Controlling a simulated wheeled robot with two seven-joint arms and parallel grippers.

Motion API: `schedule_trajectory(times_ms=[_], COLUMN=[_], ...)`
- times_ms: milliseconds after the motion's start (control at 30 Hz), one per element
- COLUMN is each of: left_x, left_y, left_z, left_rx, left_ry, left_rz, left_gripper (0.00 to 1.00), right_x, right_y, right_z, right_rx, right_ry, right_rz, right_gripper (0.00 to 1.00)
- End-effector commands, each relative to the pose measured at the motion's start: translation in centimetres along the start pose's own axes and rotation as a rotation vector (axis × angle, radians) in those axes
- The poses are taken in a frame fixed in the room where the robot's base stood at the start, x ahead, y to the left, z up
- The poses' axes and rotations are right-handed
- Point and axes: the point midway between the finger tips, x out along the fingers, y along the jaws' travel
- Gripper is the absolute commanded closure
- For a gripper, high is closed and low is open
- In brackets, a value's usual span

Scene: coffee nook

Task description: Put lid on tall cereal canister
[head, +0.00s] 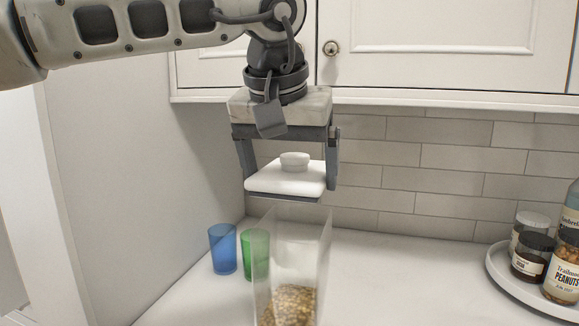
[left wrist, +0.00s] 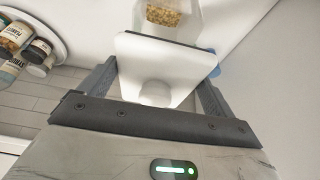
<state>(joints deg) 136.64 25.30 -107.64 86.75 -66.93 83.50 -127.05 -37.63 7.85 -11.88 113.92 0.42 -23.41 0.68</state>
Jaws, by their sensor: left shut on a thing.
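My left gripper (head: 288,172) points down in the head view, with its two fingers on opposite sides of a white square lid (head: 288,180). The lid has a round knob on top and is roughly level. The tall clear canister (head: 292,245) stands on the counter just below the lid, with cereal in its bottom. In the head view a small gap shows between lid and canister top. In the left wrist view the lid (left wrist: 165,62) covers part of the canister (left wrist: 182,12), and cereal shows beyond it. My right gripper is in neither view.
A blue cup (head: 222,249) and a green cup (head: 255,254) stand left of the canister, the green one close to it. A round white tray (head: 510,280) with several jars is at the right. The counter (head: 400,285) between canister and tray is clear. Cabinets (head: 430,50) hang above.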

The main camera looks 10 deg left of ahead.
Motion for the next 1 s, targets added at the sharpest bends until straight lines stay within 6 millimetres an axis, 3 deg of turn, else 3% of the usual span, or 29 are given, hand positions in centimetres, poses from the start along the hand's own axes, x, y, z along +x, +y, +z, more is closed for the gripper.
schedule_trajectory(times_ms=[67, 400, 1000], left_x=[1.3, 3.7, 4.2], left_y=[0.0, 0.0, 0.0], left_z=[0.5, 1.5, 1.7], left_rx=[0.0, 0.0, 0.001], left_ry=[0.003, 0.001, 0.001], left_rz=[-0.001, 0.001, 0.001], left_gripper=[0.32, 0.32, 0.32], right_x=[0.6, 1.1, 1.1], right_y=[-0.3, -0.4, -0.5], right_z=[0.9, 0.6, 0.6], right_rx=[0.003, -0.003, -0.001], right_ry=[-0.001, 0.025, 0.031], right_rz=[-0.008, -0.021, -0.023], right_gripper=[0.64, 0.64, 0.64])
